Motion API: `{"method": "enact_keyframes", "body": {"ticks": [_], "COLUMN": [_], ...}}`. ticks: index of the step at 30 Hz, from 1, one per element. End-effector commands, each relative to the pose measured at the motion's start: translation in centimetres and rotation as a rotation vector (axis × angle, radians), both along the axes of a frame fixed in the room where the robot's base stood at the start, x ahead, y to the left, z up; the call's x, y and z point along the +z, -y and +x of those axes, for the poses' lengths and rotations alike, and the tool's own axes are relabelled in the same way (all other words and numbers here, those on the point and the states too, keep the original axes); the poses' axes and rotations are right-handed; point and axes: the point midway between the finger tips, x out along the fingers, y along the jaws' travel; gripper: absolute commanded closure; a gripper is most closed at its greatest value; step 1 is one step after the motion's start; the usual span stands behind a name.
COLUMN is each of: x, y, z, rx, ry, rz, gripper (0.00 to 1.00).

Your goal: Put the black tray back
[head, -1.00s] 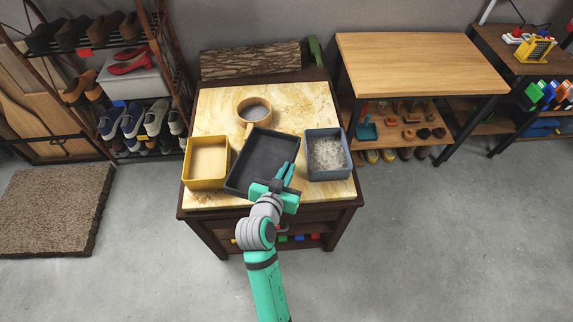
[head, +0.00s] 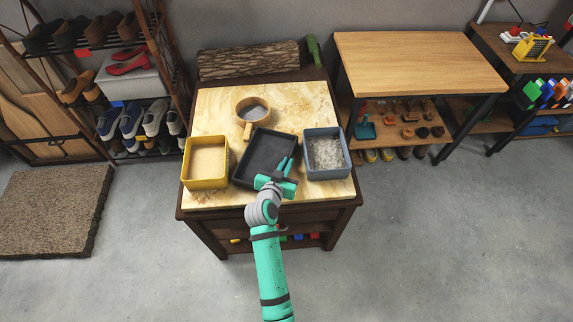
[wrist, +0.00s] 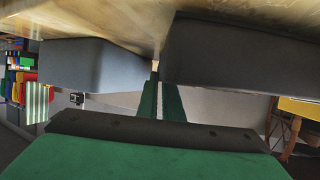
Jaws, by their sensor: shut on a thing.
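The black tray (head: 265,150) is at the middle of the marble-topped table (head: 215,110), between the yellow bin (head: 206,183) and the blue-grey bin (head: 341,176). It is upright, looks empty, and is close to the table top; I cannot tell if it fully rests there. My gripper (head: 284,165) is shut on the tray's near right edge. In the wrist view, which looks upside down, the green fingers (wrist: 161,98) meet the tray's dark wall (wrist: 225,60). The blue-grey bin (wrist: 90,65) is on the other side, with a narrow gap.
A round wooden sieve (head: 253,109) with its handle toward the tray stands behind it, very near its back edge. The blue-grey bin holds grey-white material. A log (head: 248,60) lies behind the table top. Bare marble shows at back left and back right.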

Motion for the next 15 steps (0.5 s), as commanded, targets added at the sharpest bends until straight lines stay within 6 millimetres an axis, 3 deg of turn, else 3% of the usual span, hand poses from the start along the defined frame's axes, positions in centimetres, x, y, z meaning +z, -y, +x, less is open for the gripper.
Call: {"method": "enact_keyframes", "body": {"ticks": [11,14,15], "x": [-0.37,-0.5,-0.5], "y": [-0.03,-0.03,-0.03], "z": [0.03,-0.01,-0.01], "rx": [0.0,0.001,0.001], "ry": [0.004,0.001,0.001], "rz": [0.001,0.001,0.001], "gripper": [1.0,0.75,0.75]}}
